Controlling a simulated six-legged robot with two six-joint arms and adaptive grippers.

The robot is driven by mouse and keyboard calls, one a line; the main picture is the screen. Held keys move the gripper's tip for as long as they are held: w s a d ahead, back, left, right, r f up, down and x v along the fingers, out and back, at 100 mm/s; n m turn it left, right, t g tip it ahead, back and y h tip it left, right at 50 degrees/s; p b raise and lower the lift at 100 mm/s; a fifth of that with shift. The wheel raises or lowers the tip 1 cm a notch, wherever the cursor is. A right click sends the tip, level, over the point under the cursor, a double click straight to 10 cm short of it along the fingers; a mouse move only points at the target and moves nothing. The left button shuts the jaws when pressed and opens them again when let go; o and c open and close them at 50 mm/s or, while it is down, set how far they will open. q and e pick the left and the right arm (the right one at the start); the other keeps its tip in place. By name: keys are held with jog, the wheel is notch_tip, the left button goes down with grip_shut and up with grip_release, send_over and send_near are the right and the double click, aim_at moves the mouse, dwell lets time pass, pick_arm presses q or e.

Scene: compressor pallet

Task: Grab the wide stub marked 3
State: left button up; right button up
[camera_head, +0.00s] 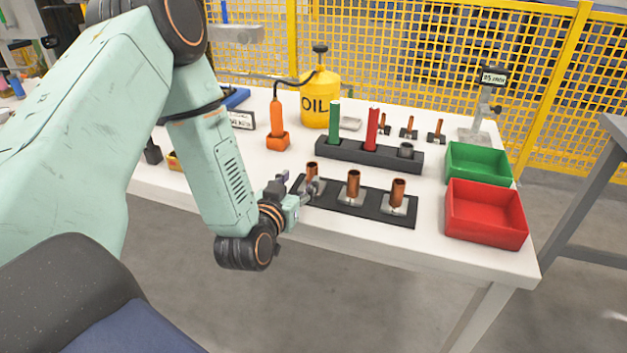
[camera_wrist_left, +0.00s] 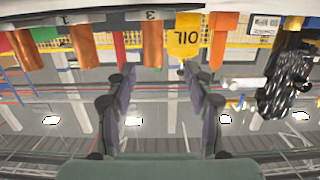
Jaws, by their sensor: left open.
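Three copper stubs stand upright in a row on a black plate (camera_head: 339,203) near the table's front edge. The leftmost stub (camera_head: 312,170) is partly hidden by my gripper; the middle stub (camera_head: 353,184) and right stub (camera_head: 398,192) are clear of it. In the left wrist view, which is upside down, a stub (camera_wrist_left: 153,46) shows by a label reading 3 (camera_wrist_left: 151,14). The neighbouring stub (camera_wrist_left: 82,48) has a label reading 1 (camera_wrist_left: 65,18). My left gripper (camera_head: 308,185) is open at the leftmost stub, its fingers (camera_wrist_left: 160,85) apart with nothing gripped. My right gripper is out of view.
Behind stands a dark rack (camera_head: 370,156) with a green and a red rod. A red bin (camera_head: 486,229) and a green bin (camera_head: 478,176) are at right. A yellow OIL can (camera_head: 320,98) and an orange bottle (camera_head: 277,120) stand further back.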

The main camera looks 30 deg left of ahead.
aim_at(310, 170)
pick_arm(q)
jog(key=x, duration=0.2)
jog(key=b+x, duration=0.1)
jog(key=x, duration=0.1)
jog(key=b+x, duration=0.1)
jog(key=x, duration=0.1)
jog(key=shift+w+d+r, duration=0.2)
jog(key=shift+d+r, duration=0.05)
jog(key=shift+d, duration=0.15)
jog(key=shift+w+a+f, duration=0.1)
jog(key=shift+w, duration=0.35)
jog(key=shift+s, duration=0.1)
jog(key=c, duration=0.3)
grip_shut()
